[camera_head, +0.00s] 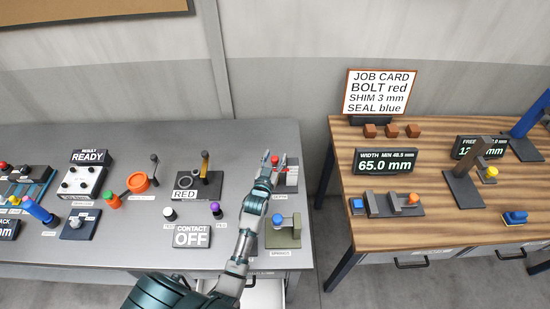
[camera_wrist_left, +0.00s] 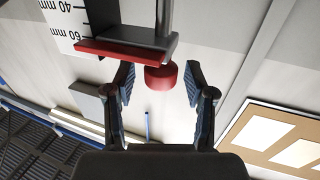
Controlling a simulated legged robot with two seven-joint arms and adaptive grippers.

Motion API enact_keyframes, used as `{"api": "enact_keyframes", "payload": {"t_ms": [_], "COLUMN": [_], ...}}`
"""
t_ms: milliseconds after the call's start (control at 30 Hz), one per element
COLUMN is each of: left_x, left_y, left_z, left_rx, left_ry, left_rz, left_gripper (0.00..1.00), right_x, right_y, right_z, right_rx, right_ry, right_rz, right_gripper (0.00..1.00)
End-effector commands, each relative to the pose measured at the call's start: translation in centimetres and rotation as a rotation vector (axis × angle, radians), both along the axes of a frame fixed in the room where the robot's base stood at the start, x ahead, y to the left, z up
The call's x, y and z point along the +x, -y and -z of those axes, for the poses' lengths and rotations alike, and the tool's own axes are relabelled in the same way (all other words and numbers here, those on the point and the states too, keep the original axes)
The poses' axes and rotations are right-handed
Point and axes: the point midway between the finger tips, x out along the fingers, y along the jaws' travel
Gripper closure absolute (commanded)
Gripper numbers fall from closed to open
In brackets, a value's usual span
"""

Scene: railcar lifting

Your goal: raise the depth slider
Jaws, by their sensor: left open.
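The depth slider is a dark carriage with a red edge (camera_wrist_left: 125,50) on a grey post, beside a white scale marked 40 mm and 60 mm (camera_wrist_left: 68,20) in the left wrist view. A round red knob (camera_wrist_left: 161,77) sticks out from it. My left gripper (camera_wrist_left: 158,78) is open, with the knob in the gap between its two fingertips and no finger visibly touching it. In the head view my left gripper (camera_head: 270,160) is at the grey table's right end and partly hides the slider's stand (camera_head: 291,175). My right gripper is not seen.
A lever base marked RED (camera_head: 199,187) and a CONTACT OFF sign (camera_head: 192,235) are to the left. A gap separates the grey table from the wooden table (camera_head: 440,230).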

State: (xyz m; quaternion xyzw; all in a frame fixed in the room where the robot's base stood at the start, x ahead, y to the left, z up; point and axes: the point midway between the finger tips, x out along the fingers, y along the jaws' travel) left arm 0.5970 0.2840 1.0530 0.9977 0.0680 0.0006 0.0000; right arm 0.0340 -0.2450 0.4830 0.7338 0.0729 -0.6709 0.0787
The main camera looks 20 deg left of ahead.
Motion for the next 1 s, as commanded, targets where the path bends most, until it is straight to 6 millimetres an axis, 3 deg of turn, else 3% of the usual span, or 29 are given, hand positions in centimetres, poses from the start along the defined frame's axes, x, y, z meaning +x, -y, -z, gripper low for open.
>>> {"api": "enact_keyframes", "payload": {"t_ms": [167,400,600,1000], "left_x": [-2.1,-7.5,-10.6,-11.5], "left_y": [0.3,1.0,1.5,1.6], "left_z": [0.2,0.3,0.2,0.2], "left_rx": [0.000,-0.001,-0.001,-0.001], "left_ry": [-0.003,-0.004,-0.002,-0.001], "left_rz": [0.000,0.000,0.001,0.001], "left_gripper": [0.45,0.45,0.45,0.45], "right_x": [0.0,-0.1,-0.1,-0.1], "right_y": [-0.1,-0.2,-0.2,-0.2], "right_z": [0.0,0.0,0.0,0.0], "right_rx": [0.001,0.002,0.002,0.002], "right_ry": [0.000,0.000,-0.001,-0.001], "right_rz": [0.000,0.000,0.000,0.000], "right_gripper": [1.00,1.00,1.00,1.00]}}
